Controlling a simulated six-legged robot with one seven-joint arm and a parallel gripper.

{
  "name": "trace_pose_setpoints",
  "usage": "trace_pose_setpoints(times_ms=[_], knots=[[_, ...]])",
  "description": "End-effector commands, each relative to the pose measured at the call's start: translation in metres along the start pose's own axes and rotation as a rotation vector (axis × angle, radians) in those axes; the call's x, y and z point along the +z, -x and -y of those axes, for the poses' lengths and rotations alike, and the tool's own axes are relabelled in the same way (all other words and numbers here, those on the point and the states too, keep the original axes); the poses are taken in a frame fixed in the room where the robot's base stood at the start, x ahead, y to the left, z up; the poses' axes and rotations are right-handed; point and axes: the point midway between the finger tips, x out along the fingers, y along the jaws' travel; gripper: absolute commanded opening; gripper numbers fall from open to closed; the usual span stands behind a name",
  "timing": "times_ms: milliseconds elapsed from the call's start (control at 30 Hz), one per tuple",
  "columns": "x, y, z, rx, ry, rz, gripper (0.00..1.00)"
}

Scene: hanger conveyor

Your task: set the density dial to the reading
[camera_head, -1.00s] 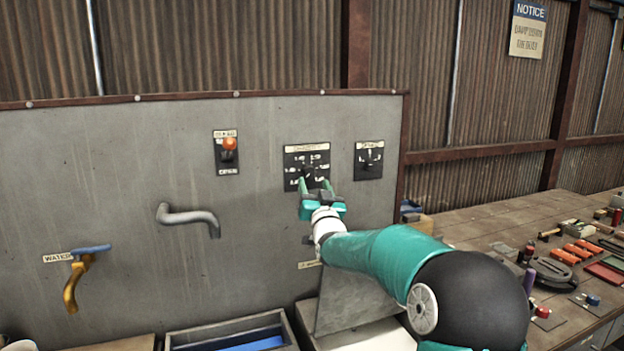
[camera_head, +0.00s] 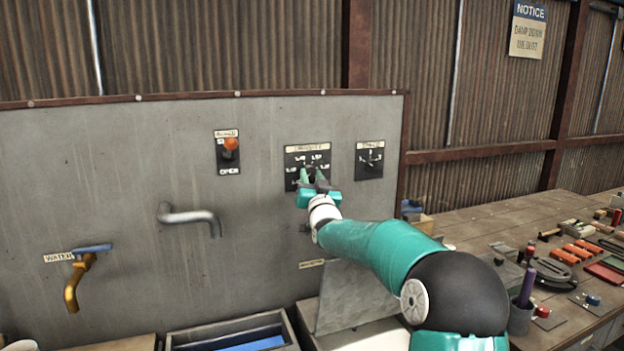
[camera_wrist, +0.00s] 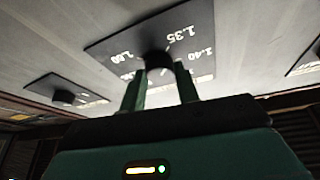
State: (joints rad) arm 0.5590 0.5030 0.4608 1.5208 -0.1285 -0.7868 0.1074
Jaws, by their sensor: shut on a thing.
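The density dial is a black plate (camera_head: 292,158) with white scale numbers, fixed on the grey panel. Its round black knob shows in the wrist view (camera_wrist: 159,62), with figures such as 1.35 and 1.40 on the plate around it. My gripper (camera_head: 314,177) is at the front of the plate, its two green fingers on either side of the knob and shut on it. In the wrist view the fingers (camera_wrist: 160,92) reach up to the knob. The fingers and wrist hide the lower part of the dial in the head view, and I cannot read where the knob points.
A smaller dial (camera_head: 369,159) is right of the density dial. A plate with an orange knob (camera_head: 229,144) is to its left. A grey spout (camera_head: 190,217) and a yellow water tap (camera_head: 76,280) stick out of the panel. A tool-covered bench (camera_head: 480,225) stands at right.

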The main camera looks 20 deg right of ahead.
Motion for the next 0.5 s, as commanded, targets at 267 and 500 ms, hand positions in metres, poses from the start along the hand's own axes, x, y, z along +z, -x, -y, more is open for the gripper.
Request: trace_pose_setpoints(times_ms=[267, 500], knots=[[-0.0001, 0.0001, 0.0011, 0.024, -0.056, 0.004, 0.09], [-0.0010, -0.0001, 0.0035, 0.082, -0.195, 0.011, 0.09]])
